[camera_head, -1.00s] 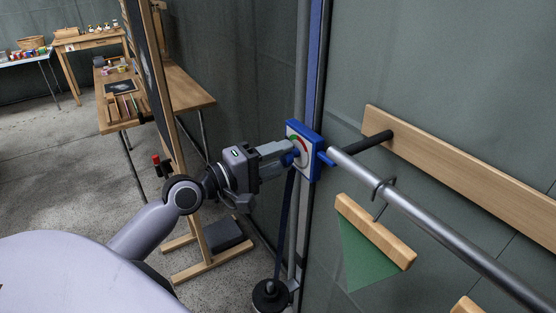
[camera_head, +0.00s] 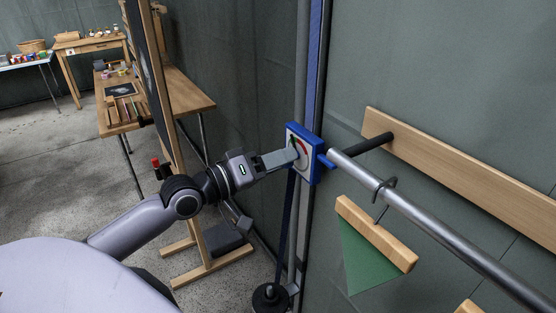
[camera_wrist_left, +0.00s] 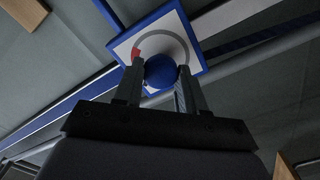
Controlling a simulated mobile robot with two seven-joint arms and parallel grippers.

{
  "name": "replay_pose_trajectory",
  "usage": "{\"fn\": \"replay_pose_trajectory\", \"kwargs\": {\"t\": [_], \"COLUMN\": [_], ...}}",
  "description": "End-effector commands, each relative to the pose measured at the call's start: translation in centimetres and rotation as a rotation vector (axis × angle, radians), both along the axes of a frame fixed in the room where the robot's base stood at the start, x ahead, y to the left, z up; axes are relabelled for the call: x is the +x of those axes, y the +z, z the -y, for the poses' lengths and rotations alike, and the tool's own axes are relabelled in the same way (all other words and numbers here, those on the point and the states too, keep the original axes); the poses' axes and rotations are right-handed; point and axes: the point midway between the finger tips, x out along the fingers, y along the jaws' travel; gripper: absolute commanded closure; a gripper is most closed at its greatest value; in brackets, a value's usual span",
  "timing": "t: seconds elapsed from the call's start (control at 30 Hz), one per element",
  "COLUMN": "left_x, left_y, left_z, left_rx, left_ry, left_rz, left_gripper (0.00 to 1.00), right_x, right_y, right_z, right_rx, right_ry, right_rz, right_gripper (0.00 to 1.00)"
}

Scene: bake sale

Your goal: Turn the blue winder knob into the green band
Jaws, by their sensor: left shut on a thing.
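The winder's square dial plate (camera_head: 303,169) has a blue rim and a white face with a red arc and a small green patch at its upper left. It is mounted on the upright post. My left gripper (camera_head: 294,155) reaches it from the left and hides the knob in the head view. In the left wrist view the round blue knob (camera_wrist_left: 160,71) sits between the two fingers of my left gripper (camera_wrist_left: 158,85), which is shut on it. Red shows at the dial's left there; the green band cannot be made out, nor can any pointer. My right gripper is not in view.
A grey metal pole (camera_head: 440,226) runs from beside the dial to the lower right, with a wooden hanger bar and green cloth (camera_head: 370,259) below it. An easel (camera_head: 212,262) stands left of the post, close to my left arm. A dark weight (camera_head: 270,298) hangs low.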

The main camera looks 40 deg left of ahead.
Motion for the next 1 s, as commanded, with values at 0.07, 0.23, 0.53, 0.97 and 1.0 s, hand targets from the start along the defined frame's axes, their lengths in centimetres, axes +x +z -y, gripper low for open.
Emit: {"fn": "replay_pose_trajectory", "kwargs": {"t": [0.07,0.23,0.53,0.97,1.0], "left_x": [-0.03,-0.03,-0.03,-0.28,-0.47], "left_y": [-0.14,-0.15,-0.17,-0.13,-0.14], "left_z": [0.05,0.04,0.05,-0.11,-0.21], "left_rx": [0.011,0.016,0.015,0.014,0.014], "left_ry": [-0.002,-0.002,-0.002,0.0,0.0], "left_rz": [0.0,0.002,0.002,0.003,0.003], "left_gripper": [0.9,0.9,0.44,0.36,0.36], "right_x": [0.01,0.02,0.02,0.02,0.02], "right_y": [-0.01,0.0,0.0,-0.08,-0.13], "right_z": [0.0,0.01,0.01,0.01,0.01], "right_rx": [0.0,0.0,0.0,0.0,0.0], "right_ry": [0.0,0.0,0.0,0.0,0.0], "right_rz": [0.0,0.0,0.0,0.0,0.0], "right_gripper": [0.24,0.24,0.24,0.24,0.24]}}
